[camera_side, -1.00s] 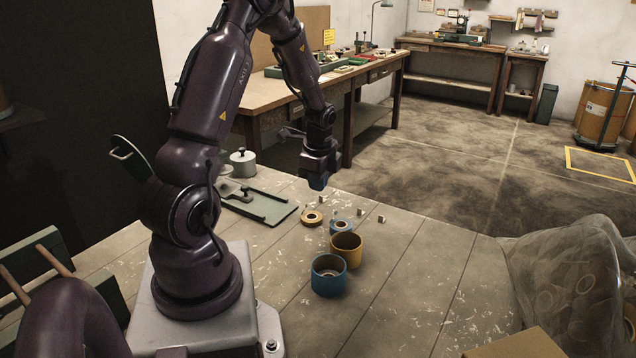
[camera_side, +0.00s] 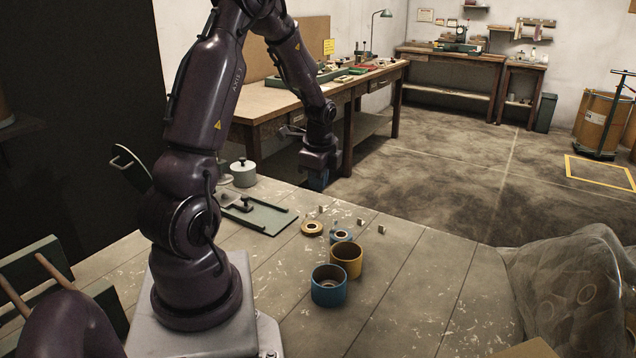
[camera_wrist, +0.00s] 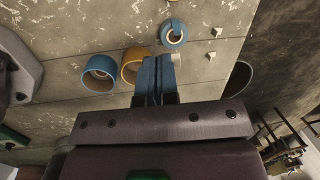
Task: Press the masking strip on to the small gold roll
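The small gold roll (camera_side: 312,228) lies flat on the table in the side view, left of a small blue roll (camera_side: 340,236). The small blue roll also shows in the wrist view (camera_wrist: 174,34), with a short blue piece at its upper edge. I cannot tell whether that piece is the masking strip. My gripper (camera_side: 318,186) is raised beyond the gold roll, apart from it, near the table's far edge. In the wrist view its blue fingers (camera_wrist: 157,62) are close together, with no held object visible. A brown curved rim (camera_wrist: 237,78) shows beside the gripper; I cannot tell which object it is.
A large blue ring (camera_side: 329,287) and a yellow ring (camera_side: 346,261) stand close together in front of the small rolls. Small pale blocks (camera_side: 361,222) lie around the rolls. A green tray (camera_side: 262,217) and lidded pot (camera_side: 243,173) are left.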

